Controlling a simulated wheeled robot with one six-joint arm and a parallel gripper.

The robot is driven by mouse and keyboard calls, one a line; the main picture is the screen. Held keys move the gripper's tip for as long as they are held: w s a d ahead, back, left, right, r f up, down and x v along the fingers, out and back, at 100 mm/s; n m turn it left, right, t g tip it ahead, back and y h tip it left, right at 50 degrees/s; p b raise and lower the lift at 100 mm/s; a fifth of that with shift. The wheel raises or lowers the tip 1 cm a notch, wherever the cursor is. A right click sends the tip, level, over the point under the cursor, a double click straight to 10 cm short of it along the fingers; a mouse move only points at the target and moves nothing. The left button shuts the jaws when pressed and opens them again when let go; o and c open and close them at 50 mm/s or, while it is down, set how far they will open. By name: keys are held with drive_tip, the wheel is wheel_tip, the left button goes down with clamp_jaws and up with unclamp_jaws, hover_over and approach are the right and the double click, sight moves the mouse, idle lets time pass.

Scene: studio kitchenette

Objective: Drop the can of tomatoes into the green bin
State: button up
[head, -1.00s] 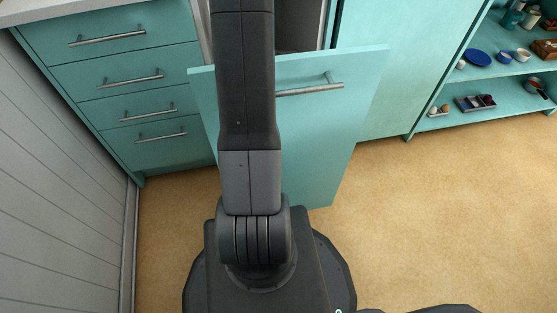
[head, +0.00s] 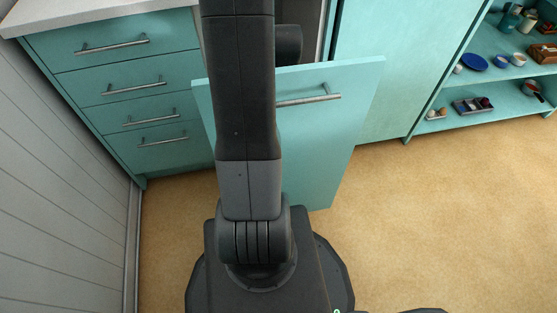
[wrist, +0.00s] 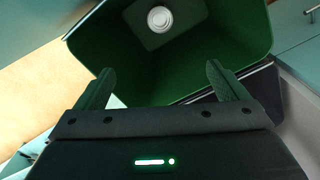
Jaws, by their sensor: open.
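The green bin (wrist: 190,72) fills the upper part of the wrist view, and I look down into it. A pale round can end (wrist: 160,18) shows inside on the bin's floor. Its label is not visible, so I cannot confirm that it is the can of tomatoes. My gripper (wrist: 158,82) is open, its two fingers apart over the near side of the bin with nothing between them. In the head view my arm hides the gripper and the bin.
A pulled-out teal cabinet front (head: 330,140) with a bar handle stands before my arm. Closed drawers (head: 130,90) are on the left. Open shelves (head: 490,75) with dishes and small items are at the right. The floor (head: 440,210) at right is clear.

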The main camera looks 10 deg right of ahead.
wheel_tip(320, 180, up, 5)
drive_tip(key=shift+f+p, duration=0.15)
drive_tip(key=shift+p, duration=0.3)
wheel_tip(320, 180, down, 13)
drive_tip(key=b, duration=0.4)
wheel_tip(320, 180, up, 4)
drive_tip(key=p, duration=0.3)
drive_tip(key=shift+p, duration=0.4)
